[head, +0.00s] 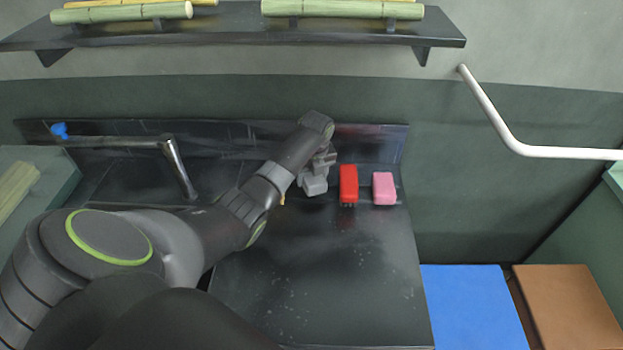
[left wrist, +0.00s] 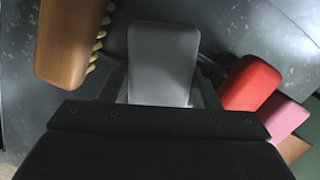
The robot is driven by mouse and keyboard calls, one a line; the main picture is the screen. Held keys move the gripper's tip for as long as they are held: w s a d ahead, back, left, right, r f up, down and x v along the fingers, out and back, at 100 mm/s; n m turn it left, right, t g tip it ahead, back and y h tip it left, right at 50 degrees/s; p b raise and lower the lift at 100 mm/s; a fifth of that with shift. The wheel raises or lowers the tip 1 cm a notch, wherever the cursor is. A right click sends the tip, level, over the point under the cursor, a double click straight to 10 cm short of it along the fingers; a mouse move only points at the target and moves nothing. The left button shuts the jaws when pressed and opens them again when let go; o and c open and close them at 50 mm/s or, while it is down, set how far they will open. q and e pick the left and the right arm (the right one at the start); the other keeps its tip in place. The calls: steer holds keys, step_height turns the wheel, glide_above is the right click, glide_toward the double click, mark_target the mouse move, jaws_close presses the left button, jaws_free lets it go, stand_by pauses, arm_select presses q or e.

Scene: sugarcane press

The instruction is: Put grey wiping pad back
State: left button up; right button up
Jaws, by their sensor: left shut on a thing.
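The grey wiping pad (head: 315,186) is at the back of the dark counter, left of the red block. My left gripper (head: 322,160) is over it and shut on it. In the left wrist view the grey pad (left wrist: 163,62) sits between the fingers of my left gripper (left wrist: 162,100). I cannot tell whether the pad touches the counter. My right gripper is in neither view.
A red brush-like block (head: 348,184) and a pink block (head: 384,188) stand right of the pad. A wooden brush (left wrist: 70,40) with pale bristles lies left of it in the wrist view. A faucet (head: 178,165) is left. The counter's front (head: 320,285) is clear.

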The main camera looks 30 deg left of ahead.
mark_target(315, 179)
arm_select(q)
steer(key=shift+f, duration=0.95)
steer(key=shift+f, duration=0.35)
steer(key=shift+f, duration=0.25)
steer(key=o, duration=1)
steer(key=shift+o, duration=0.2)
steer(key=shift+r, duration=0.1)
steer(key=r, duration=0.4)
steer(key=d+r, duration=0.1)
steer(key=r, duration=0.3)
steer(key=s+r, duration=0.1)
steer(key=r, duration=0.4)
steer(key=shift+d+b, duration=0.3)
steer(key=shift+f, duration=0.15)
